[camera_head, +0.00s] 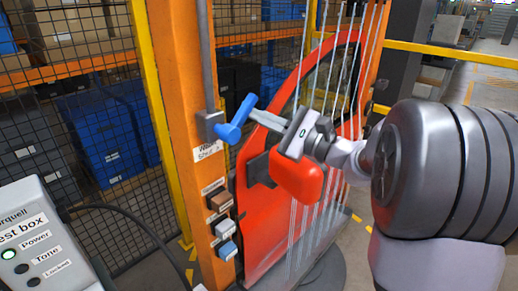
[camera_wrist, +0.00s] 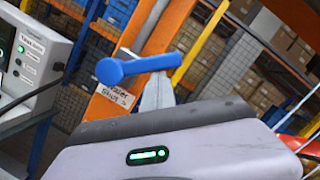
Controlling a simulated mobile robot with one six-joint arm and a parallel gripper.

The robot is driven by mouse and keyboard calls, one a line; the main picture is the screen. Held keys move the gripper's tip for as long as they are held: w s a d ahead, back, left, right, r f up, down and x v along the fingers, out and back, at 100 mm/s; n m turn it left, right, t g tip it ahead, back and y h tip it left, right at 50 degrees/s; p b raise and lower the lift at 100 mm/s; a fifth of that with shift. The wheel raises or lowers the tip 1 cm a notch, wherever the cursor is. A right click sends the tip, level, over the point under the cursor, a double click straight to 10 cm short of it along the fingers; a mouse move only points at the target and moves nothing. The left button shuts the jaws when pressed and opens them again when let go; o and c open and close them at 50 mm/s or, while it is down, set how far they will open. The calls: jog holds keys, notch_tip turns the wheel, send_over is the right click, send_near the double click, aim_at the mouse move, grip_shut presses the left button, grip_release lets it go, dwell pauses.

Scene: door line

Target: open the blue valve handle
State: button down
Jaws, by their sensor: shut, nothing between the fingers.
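The blue valve handle (camera_head: 238,118) sits on a grey valve body (camera_head: 210,126) on the orange post. It slants in the head view, its upper end to the right and its rounded lower end to the left. A white label about water (camera_head: 207,151) is below it. My gripper (camera_head: 256,116) is shut and empty, its tips right beside the handle's right side. In the wrist view the handle (camera_wrist: 136,67) lies across just beyond the shut fingers (camera_wrist: 158,90), which hide part of what is behind. I cannot tell whether the tips touch it.
The orange post (camera_head: 182,90) carries several small labelled boxes (camera_head: 221,223) below the valve. A red car door (camera_head: 268,225) hangs behind my gripper among thin vertical lines. A test box (camera_head: 40,240) with a lit green Power light stands lower left. Mesh fencing closes the left.

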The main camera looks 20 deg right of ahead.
aim_at(246, 103)
jog(key=n+b, duration=0.1)
jog(key=a+r+n+g+b, duration=0.1)
jog(key=n+b, duration=0.1)
jog(key=r+n+b, duration=0.1)
jog(key=n, duration=0.1)
jog(key=shift+s+a+r, duration=0.1)
jog(key=shift+s+a, duration=0.15)
jog(key=shift+s, duration=0.05)
jog(key=shift+s+a+r+n+g+b, duration=0.15)
jog(key=shift+a+r+n+g+b, duration=0.2)
jog(key=shift+n+b, duration=0.5)
jog(key=shift+s+a+r+n+g+b, duration=0.2)
jog(key=shift+a+r+n+b, duration=0.25)
jog(key=shift+n+b, duration=0.4)
jog(key=shift+s+a+r+n+g+b, duration=0.15)
jog(key=shift+a+r+n+g+b, duration=0.2)
jog(key=shift+n+b, duration=0.45)
